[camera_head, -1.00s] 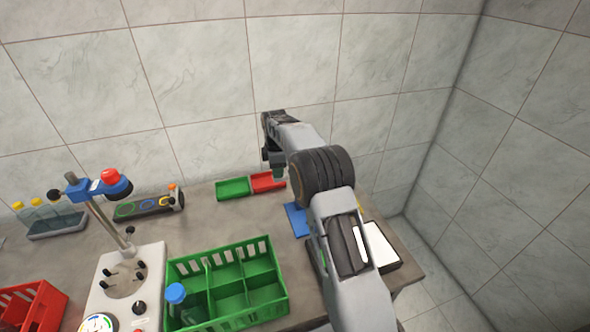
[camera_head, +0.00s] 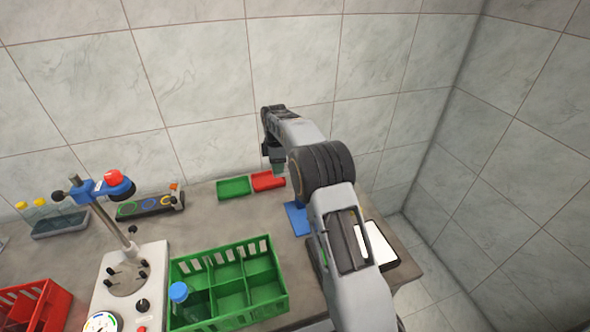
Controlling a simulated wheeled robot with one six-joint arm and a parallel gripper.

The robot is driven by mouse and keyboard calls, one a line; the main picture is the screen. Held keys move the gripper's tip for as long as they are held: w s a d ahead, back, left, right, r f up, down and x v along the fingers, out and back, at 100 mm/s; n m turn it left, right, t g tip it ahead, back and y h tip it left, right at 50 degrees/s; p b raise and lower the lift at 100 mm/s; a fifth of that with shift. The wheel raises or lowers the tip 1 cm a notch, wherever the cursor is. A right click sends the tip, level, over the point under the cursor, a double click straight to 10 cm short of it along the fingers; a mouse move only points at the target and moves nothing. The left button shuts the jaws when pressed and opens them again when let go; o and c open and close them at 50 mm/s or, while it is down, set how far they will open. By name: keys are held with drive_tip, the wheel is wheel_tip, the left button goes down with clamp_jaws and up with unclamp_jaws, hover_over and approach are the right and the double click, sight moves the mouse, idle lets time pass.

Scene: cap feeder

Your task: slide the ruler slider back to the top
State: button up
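A blue piece (camera_head: 297,218), which looks like a stand base, lies on the table right of the centre, partly behind my arm. I cannot make out the ruler or its slider; my arm covers much of that area. My gripper (camera_head: 277,167) points down above the table, beyond the blue piece and in front of the small red tray. Its fingers are small and dark, and I cannot tell whether they are open or hold anything.
Small green (camera_head: 233,187) and red (camera_head: 266,181) trays lie near the wall. A green divided crate (camera_head: 268,296) holds a blue-capped bottle (camera_head: 179,292). A capping machine (camera_head: 150,262) and red crate (camera_head: 62,303) stand left. A white-topped dark panel (camera_head: 376,243) is right of my arm.

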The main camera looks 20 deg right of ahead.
drive_tip(key=shift+o, duration=0.8)
drive_tip(key=shift+r, duration=0.1)
wheel_tip(320, 180, up, 8)
drive_tip(key=p, duration=0.6)
